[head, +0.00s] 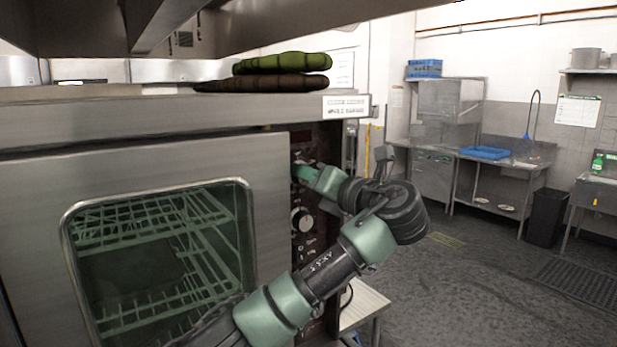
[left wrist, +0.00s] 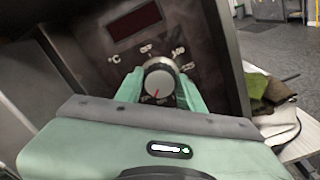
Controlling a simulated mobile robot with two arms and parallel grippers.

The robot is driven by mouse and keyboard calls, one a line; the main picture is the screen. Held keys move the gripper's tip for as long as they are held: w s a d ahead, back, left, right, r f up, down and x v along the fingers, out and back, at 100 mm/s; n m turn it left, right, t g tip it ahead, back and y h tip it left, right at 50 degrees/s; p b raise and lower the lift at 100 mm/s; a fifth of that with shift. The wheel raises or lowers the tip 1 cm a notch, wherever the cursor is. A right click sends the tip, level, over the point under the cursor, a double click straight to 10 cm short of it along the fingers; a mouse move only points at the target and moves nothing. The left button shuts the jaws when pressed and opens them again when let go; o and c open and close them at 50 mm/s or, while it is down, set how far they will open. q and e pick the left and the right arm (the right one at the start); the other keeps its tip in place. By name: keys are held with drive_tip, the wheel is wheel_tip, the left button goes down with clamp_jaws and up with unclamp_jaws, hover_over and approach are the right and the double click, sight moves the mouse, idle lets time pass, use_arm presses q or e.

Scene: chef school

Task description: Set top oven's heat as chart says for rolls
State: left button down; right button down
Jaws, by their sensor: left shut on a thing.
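The oven (head: 200,165) fills the left of the head view, with its glass door closed and wire racks inside. Its dark control panel (head: 310,262) runs down the right of the door. My left gripper (head: 304,172) is at the upper part of this panel. In the left wrist view its green fingers are shut around a round knob (left wrist: 160,80) with a grey face, whose red mark points down and slightly left. A dark display (left wrist: 134,22) above it shows no readable digits. A lower knob (head: 302,219) is free. My right gripper is out of view.
Green and brown oven mitts (head: 290,63) lie on the oven top. A label (head: 346,106) there is too small to read, as is a wall poster (head: 578,110). A sink counter with a blue tray (head: 485,153) stands behind, with open floor before it.

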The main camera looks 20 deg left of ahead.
use_arm(q)
drive_tip(key=shift+r+m, duration=0.25)
drive_tip(key=shift+m, duration=0.55)
drive_tip(key=c, duration=0.9)
unclamp_jaws()
drive_tip(key=shift+w+a+f, duration=0.1)
drive_tip(key=shift+f, duration=0.1)
drive_tip(key=b+v, duration=0.3)
drive_tip(key=v, duration=0.4)
drive_tip(key=shift+s+d+b, duration=0.25)
drive_tip(key=shift+d+b, duration=0.05)
drive_tip(key=shift+b, duration=0.1)
